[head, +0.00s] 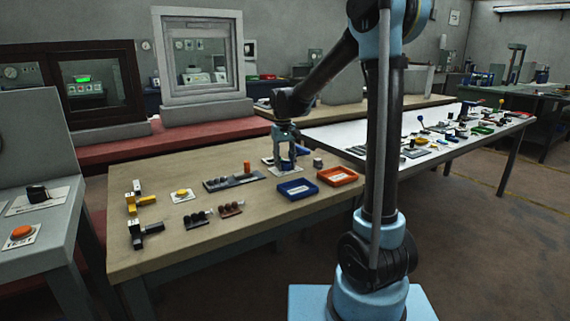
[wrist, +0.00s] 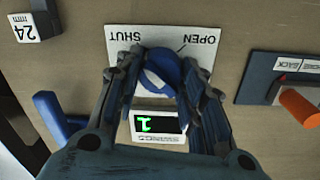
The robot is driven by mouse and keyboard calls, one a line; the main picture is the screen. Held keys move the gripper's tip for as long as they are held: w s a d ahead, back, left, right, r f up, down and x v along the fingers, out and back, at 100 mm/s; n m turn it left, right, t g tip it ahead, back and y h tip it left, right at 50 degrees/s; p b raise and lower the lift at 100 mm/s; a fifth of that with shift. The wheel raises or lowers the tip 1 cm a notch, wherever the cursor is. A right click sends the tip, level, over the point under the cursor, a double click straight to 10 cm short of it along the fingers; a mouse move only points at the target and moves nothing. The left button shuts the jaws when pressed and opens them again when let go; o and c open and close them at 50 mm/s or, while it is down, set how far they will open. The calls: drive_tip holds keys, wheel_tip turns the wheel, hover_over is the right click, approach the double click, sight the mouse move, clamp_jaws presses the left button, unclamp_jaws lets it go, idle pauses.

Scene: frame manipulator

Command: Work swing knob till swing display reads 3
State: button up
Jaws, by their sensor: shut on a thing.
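The swing knob is a round blue knob (wrist: 162,72) on a white plate (wrist: 120,40) marked SHUT and OPEN, upside down in the wrist view. A dark pointer line on the plate runs from the knob toward OPEN. My gripper (wrist: 165,85) has one finger on each side of the knob and is shut on it. The swing display (wrist: 157,125) sits just below the knob in the wrist view and shows a green digit, upside down, that looks like 1. In the head view my gripper (head: 285,158) is down over the plate (head: 285,171), and the knob is mostly hidden.
In the wrist view a blue bar (wrist: 50,108) lies left of the plate, and a dark panel with an orange handle (wrist: 300,107) stands right. In the head view a blue tray (head: 297,188) and an orange tray (head: 339,177) lie near my gripper.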

drive_tip(key=o, duration=1)
drive_tip(key=shift+o, duration=0.2)
wheel_tip(320, 180, up, 12)
drive_tip(key=shift+a, duration=0.2)
